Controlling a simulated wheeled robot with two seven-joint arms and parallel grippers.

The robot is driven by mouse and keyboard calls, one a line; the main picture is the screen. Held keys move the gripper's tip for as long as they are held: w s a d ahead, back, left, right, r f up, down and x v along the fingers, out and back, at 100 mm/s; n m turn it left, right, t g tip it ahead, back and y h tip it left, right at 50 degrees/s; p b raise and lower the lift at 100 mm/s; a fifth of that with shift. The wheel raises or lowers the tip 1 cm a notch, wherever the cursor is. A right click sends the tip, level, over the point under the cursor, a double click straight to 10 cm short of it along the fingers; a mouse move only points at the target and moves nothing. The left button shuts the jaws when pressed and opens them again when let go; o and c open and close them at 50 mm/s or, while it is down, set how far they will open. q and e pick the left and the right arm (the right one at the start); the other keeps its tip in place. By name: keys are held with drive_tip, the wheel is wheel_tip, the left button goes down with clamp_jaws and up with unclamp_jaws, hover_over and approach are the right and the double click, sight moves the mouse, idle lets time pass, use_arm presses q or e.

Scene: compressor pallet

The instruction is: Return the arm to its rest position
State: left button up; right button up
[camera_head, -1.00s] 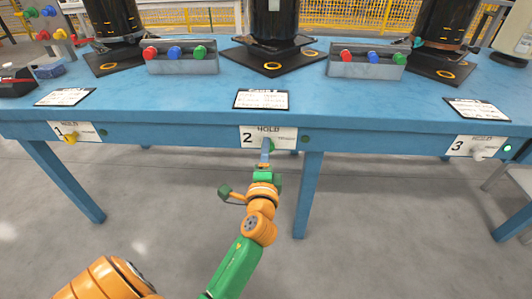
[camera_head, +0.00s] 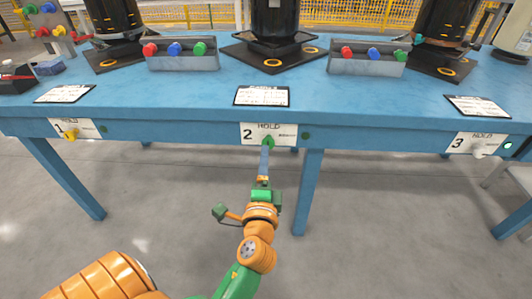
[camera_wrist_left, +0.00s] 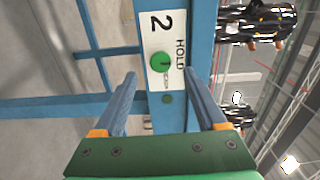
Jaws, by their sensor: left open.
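My left arm comes in from the lower left in the head view, in orange and green. My left gripper (camera_head: 265,160) points at the table's front edge, just below the number 2 HOLD plate (camera_head: 256,134). In the left wrist view its two blue fingers (camera_wrist_left: 160,90) are spread apart with nothing between them. The green knob (camera_wrist_left: 160,62) on the HOLD plate shows ahead, beyond the fingertips; it looks apart from both fingers. My right gripper does not show in either view.
The blue table (camera_head: 210,98) carries black compressors, two grey boxes of coloured buttons (camera_head: 183,60) and paper cards (camera_head: 262,96). HOLD plates 1 (camera_head: 78,130) and 3 (camera_head: 480,145) sit on its front edge. The floor in front (camera_head: 400,220) is clear.

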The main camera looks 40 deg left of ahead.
use_arm(q)
drive_tip(key=shift+v, duration=0.75)
